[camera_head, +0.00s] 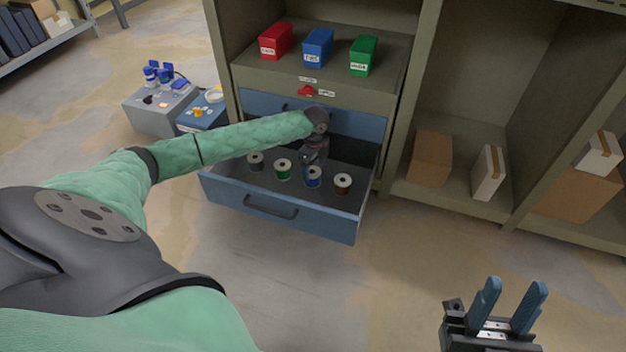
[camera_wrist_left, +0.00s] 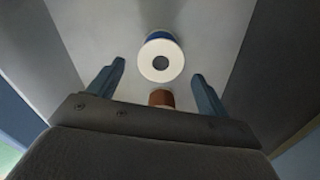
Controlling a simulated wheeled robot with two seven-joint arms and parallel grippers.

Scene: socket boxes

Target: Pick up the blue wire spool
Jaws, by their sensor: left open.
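The blue wire spool (camera_head: 313,179) stands in the open drawer (camera_head: 270,208), with a white flange and blue wire. In the left wrist view the blue spool (camera_wrist_left: 161,58) lies just beyond my open fingertips, between their lines. My left gripper (camera_head: 314,158) is above it in the drawer, mostly hidden by its own wrist in the head view. In the left wrist view my left gripper (camera_wrist_left: 160,78) is open and empty. A brown spool (camera_wrist_left: 161,98) shows nearer the gripper base. My right gripper (camera_head: 512,288) is open and empty at the lower right.
A green spool (camera_head: 283,170), a grey spool (camera_head: 255,162) and the brown spool stand beside the blue one. Red (camera_head: 276,41), blue (camera_head: 318,48) and green (camera_head: 363,55) boxes sit on the shelf above. Cardboard boxes (camera_head: 431,158) stand in the right shelves.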

